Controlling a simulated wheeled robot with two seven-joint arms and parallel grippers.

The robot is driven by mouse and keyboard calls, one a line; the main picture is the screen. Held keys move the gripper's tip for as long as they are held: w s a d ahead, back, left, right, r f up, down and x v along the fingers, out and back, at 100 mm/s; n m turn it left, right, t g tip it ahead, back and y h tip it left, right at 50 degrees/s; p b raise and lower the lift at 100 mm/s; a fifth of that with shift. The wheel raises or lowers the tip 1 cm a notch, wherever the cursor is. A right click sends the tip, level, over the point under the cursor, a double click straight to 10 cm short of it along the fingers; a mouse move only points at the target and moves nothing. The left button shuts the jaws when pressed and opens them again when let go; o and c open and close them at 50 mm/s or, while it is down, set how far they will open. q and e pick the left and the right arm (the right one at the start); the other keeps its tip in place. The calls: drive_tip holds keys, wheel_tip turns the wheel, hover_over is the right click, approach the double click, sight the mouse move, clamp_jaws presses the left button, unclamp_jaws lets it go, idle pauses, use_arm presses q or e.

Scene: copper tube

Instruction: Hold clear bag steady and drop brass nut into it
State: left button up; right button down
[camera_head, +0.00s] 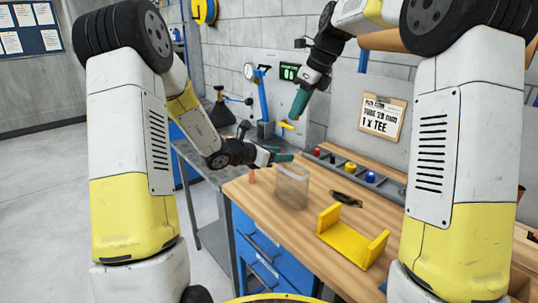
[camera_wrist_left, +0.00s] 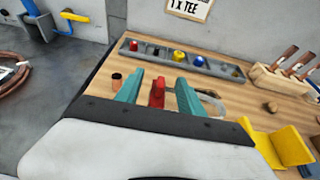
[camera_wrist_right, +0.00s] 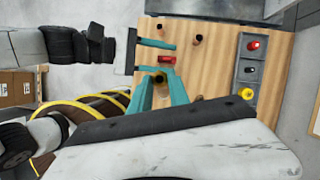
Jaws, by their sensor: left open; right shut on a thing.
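The clear bag (camera_head: 291,187) stands upright near the left end of the wooden bench in the head view. My left gripper (camera_head: 285,157) is at its top edge; its fingers are apart. In the left wrist view a red piece (camera_wrist_left: 157,93) shows between the fingers (camera_wrist_left: 160,93); I cannot tell whether it belongs to the bag. My right gripper (camera_head: 296,112) points down above the left gripper. In the right wrist view it is shut on the brass nut (camera_wrist_right: 158,77), apart from the bag. The nut is too small to make out in the head view.
A yellow bracket (camera_head: 350,238) and a dark tool (camera_head: 345,199) lie right of the bag. A parts tray (camera_head: 353,172) with coloured pieces runs along the back. A short copper piece (camera_head: 252,175) stands left of the bag. The bench front (camera_head: 290,228) is clear.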

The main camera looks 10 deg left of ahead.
use_arm(q)
drive_tip(key=shift+x, duration=1.8)
clamp_jaws()
